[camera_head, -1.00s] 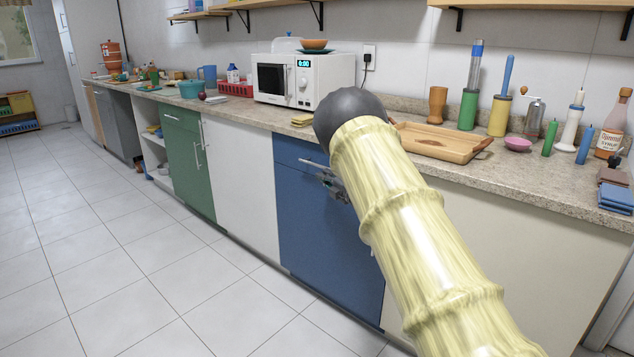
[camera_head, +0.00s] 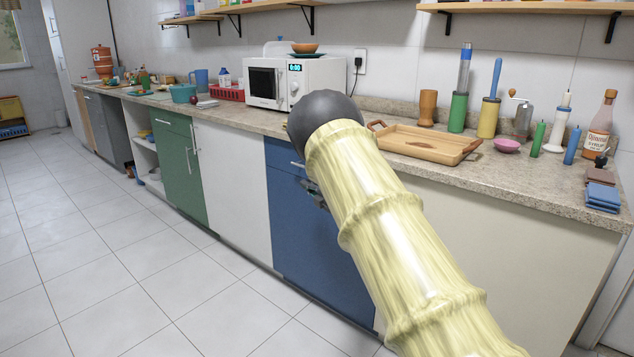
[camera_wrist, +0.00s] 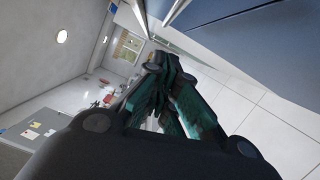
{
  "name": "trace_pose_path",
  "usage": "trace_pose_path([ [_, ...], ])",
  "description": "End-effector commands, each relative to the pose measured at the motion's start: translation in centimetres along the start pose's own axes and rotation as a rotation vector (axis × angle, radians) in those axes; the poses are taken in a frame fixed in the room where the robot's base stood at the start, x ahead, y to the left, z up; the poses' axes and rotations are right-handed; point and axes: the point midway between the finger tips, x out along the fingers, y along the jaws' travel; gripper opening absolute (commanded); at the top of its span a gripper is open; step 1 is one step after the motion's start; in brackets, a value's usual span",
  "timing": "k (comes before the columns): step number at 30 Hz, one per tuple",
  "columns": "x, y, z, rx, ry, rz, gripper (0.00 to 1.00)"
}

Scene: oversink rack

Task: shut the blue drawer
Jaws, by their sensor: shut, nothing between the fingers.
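The blue drawer (camera_head: 283,155) is the top front of the blue cabinet below the counter, with a pale bar handle (camera_head: 298,165). Its front looks nearly flush with the door below; any small gap is hard to tell. My arm hides its right part. My gripper (camera_head: 316,194) shows only partly, just below the drawer handle and in front of the blue door, mostly behind my arm. In the wrist view my gripper (camera_wrist: 163,68) is shut and empty, beside a blue front (camera_wrist: 250,40) with a metal bar handle (camera_wrist: 176,10). Contact cannot be told.
The blue door (camera_head: 305,245) fills the cabinet below. A white cabinet (camera_head: 232,185) and green cabinet (camera_head: 178,170) stand to the left. The counter holds a microwave (camera_head: 325,75) and a wooden tray (camera_head: 425,145). The tiled floor (camera_head: 120,260) in front is clear.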

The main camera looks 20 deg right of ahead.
Motion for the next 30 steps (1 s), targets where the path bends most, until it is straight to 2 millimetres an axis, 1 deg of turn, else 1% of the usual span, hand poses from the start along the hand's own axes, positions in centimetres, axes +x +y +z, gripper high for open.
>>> trace_pose_path([
  [1,-1.2,0.1,0.3,0.0,-0.003,-0.003,0.0],
  [3,-2.5,0.1,0.1,0.0,-0.001,-0.002,0.0],
  [7,-4.6,0.2,-0.3,0.001,0.004,-0.001,0.0],
  [12,-7.3,0.1,-0.3,0.001,0.005,-0.001,0.0],
  [15,-8.5,0.1,-0.3,0.001,0.004,-0.001,0.0],
  [19,-9.4,0.0,-0.2,0.0,0.004,0.0,0.0],
  [26,-9.9,-0.2,-0.2,0.005,0.003,-0.003,0.0],
  [29,-10.5,-1.7,-0.8,0.045,-0.009,-0.03,0.0],
  [30,-11.0,-2.9,-1.2,0.076,-0.019,-0.052,0.0],
])
